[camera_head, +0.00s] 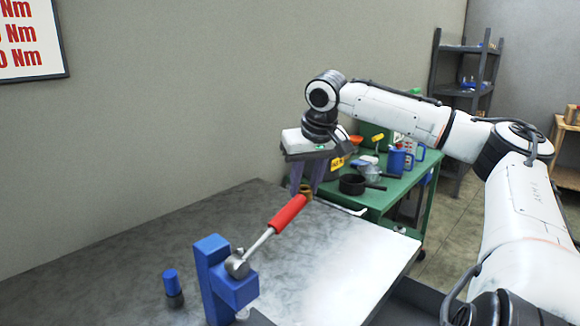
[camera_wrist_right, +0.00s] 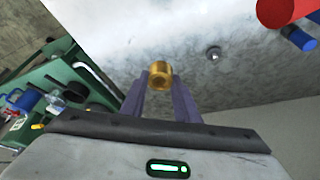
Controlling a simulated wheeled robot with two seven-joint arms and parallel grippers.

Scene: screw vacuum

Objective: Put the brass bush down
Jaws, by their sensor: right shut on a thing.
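The brass bush (camera_wrist_right: 160,75) is a short golden cylinder with a hole, seen between the fingertips in the right wrist view. It also shows in the head view (camera_head: 306,191), partly behind the red handle. My right gripper (camera_head: 306,188) is shut on it, fingers pointing down, over the far part of the grey table (camera_head: 150,245). In the wrist view the gripper (camera_wrist_right: 160,82) has one purple-grey finger on each side of the bush. I cannot tell whether the bush touches the table. My left gripper is not in view.
A blue stand (camera_head: 220,280) with a lever and red handle (camera_head: 288,214) rises in front of the gripper. A small blue-capped piece (camera_head: 171,284) stands left of it. A green cart (camera_head: 400,195) with a black pan and mugs is behind. The table's left part is clear.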

